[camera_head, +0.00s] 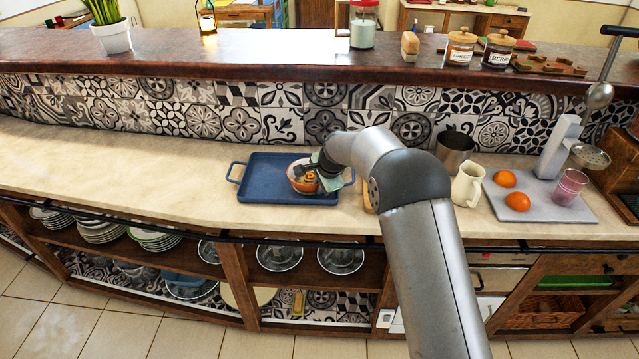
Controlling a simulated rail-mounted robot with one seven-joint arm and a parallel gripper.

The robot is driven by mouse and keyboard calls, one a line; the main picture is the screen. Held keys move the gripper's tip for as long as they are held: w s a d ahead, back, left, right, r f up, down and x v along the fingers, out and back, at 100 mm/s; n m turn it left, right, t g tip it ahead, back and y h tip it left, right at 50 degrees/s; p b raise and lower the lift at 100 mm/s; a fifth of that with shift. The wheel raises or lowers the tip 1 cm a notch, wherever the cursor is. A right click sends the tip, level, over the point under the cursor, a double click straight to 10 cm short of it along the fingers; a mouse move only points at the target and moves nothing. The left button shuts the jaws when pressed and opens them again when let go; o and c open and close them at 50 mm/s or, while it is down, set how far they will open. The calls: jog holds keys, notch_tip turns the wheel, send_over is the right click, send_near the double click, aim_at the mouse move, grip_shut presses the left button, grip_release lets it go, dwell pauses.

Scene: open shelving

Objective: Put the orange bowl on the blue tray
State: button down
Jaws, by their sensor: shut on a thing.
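The blue tray (262,189) lies flat on the light counter, left of centre, with a handle at each end. The orange bowl (297,185) is at the right part of the tray. It looks to be on or just above the tray surface; I cannot tell which. My gripper (312,180) is at the bowl's right side and shut on it. My gripper's wrist and arm hide part of the bowl and the tray's right end.
Right of my arm stand a dark metal cup (455,150), a cream pitcher (467,186) and a grey board (545,200) with two oranges and a pink glass (570,188). A raised wooden ledge (200,55) runs behind. The counter left of the tray is clear.

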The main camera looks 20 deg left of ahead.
jog(key=c, duration=1.4)
grip_release()
jog(key=shift+r, duration=0.25)
jog(key=b+v, duration=0.2)
jog(key=v, duration=1)
jog(key=s+d+r+n+h, duration=0.1)
jog(key=s+d+r+n, duration=0.1)
jog(key=s+d, duration=0.55)
jog(key=s+d+r+n+h, duration=0.15)
jog(key=s+d, duration=0.25)
jog(key=d, duration=0.7)
jog(key=s+d+f+n+g, duration=0.1)
jog(key=s+d, duration=0.3)
jog(key=s, duration=0.4)
jog(key=s+d+f+n+g+h, duration=0.1)
jog(key=s+d+f+n, duration=0.1)
jog(key=s+d, duration=0.3)
jog(key=s+d+f+n+g, duration=0.1)
jog(key=s+d+n, duration=0.2)
jog(key=s, duration=1)
jog(key=shift+s+d+f, duration=0.1)
jog(key=shift+d+f, duration=0.1)
jog(key=shift+d, duration=0.35)
jog(key=shift+d+f, duration=0.2)
jog(key=shift+d, duration=0.35)
